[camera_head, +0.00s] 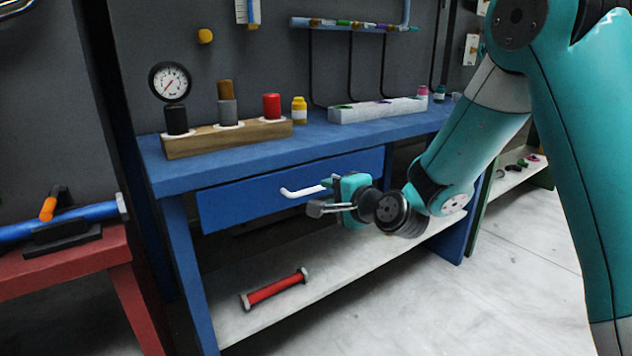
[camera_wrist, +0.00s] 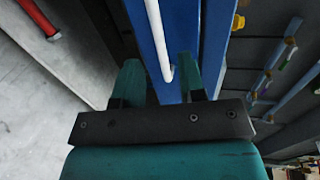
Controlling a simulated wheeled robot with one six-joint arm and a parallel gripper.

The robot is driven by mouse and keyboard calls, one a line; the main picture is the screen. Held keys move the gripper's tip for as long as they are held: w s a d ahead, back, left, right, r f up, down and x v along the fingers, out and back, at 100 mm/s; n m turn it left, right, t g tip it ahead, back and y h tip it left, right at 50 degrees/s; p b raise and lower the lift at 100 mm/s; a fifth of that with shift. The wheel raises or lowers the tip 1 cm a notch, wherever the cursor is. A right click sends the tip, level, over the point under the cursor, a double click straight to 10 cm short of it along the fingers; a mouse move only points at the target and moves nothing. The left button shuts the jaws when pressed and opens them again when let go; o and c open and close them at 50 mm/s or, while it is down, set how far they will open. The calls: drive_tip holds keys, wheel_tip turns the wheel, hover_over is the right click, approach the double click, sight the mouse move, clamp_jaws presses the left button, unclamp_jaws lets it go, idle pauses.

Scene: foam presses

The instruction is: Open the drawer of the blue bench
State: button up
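The blue bench (camera_head: 180,178) stands in the middle of the head view. Its blue drawer (camera_head: 240,203) sits under the top and looks shut. A white bar handle (camera_head: 298,192) is on the drawer front, its right part hidden behind my gripper (camera_head: 323,197). In the wrist view the handle (camera_wrist: 156,40) reaches down between the two teal fingers of my gripper (camera_wrist: 159,62), with the blue drawer front (camera_wrist: 181,28) beyond. The fingers are apart, with gaps on both sides of the handle, and do not seem to touch it.
On the bench top are a wooden block (camera_head: 228,138) with coloured cylinders, a yellow bottle (camera_head: 299,110) and a white rack (camera_head: 375,109). A red roller (camera_head: 274,288) lies on the lower shelf (camera_head: 345,262). A red bench (camera_head: 65,266) is at left. The floor in front is clear.

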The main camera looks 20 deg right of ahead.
sight(318, 189)
drive_tip(key=x, duration=0.6)
drive_tip(key=shift+w, duration=0.1)
clamp_jaws()
